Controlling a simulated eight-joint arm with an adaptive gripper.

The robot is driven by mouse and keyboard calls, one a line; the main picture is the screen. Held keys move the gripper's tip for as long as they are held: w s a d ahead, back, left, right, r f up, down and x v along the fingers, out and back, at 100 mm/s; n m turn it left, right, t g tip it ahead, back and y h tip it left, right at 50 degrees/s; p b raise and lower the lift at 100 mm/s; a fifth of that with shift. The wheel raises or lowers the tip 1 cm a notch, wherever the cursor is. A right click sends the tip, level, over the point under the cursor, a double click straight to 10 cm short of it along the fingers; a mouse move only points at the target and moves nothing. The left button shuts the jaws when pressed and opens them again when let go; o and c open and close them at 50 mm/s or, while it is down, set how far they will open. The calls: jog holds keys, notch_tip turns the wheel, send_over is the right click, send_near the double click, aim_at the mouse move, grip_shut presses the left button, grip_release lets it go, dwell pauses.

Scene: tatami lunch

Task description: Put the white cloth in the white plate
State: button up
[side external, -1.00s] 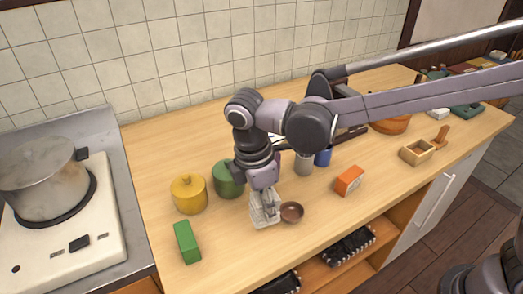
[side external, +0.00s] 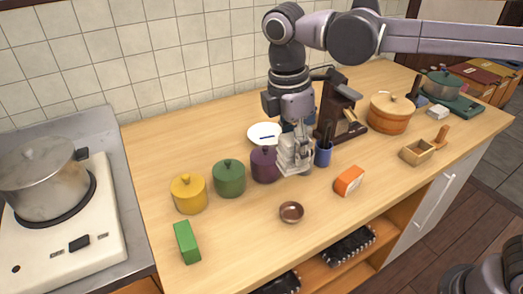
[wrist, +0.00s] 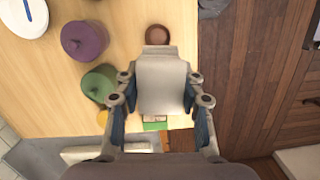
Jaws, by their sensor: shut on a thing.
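The white plate (side external: 256,139) lies flat on the counter near the wall, partly hidden by my arm. A dark blue mark or thin thing shows on it. The plate also shows cut off at the top left of the wrist view (wrist: 18,22). My gripper (side external: 295,152) is shut on the white cloth (side external: 297,168), in front and to the right of the plate. The cloth looks held above the counter. In the wrist view the pale cloth (wrist: 161,72) fills the space between my fingers (wrist: 162,98).
A purple pot (side external: 264,166) stands just left of the cloth, with a green pot (side external: 229,180) and yellow pot (side external: 188,195) farther left. A blue cup (side external: 323,157) stands close on the right. A brown bowl (side external: 291,211) and orange box (side external: 349,181) are in front.

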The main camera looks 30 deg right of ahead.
jog(key=w+d+n, duration=0.6)
jog(key=w+d, duration=1.6)
jog(key=d, duration=0.1)
jog(key=t, duration=0.1)
send_over(273, 141)
jog(key=f, duration=1.2)
jog(key=shift+s+a+f, duration=0.15)
jog(key=shift+a, duration=0.15)
jog(key=shift+f, duration=2)
jog(key=shift+f, duration=0.1)
jog(key=o, duration=1.1)
jog(key=shift+o, duration=0.2)
